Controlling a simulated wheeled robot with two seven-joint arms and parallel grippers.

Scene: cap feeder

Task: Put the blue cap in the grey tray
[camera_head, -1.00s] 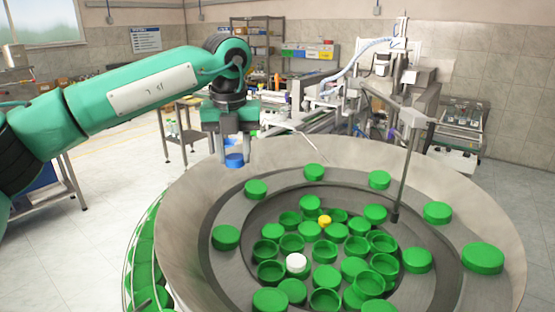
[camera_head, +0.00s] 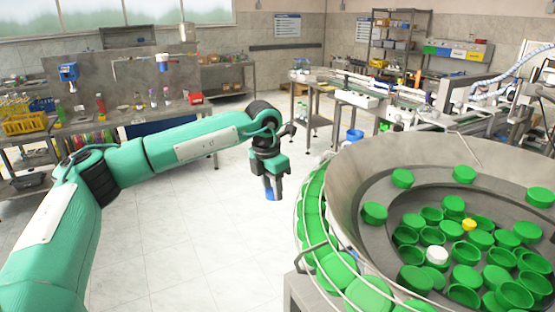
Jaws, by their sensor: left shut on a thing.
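The blue cap (camera_head: 271,195) is between the fingertips of my left gripper (camera_head: 271,190), which is shut on it and points down. The gripper partly hides the cap. Gripper and cap hang in the air over the pale floor, left of the feeder bowl and its green-cap track, touching neither. I cannot pick out the grey tray for certain in this view. My right gripper is not in view.
The metal feeder bowl (camera_head: 345,180) at the right holds many green caps, a white cap (camera_head: 437,254) and a yellow cap (camera_head: 469,225). A curved track (camera_head: 312,215) runs along its left side. Benches with bottles stand at the back left. The floor (camera_head: 180,240) between is clear.

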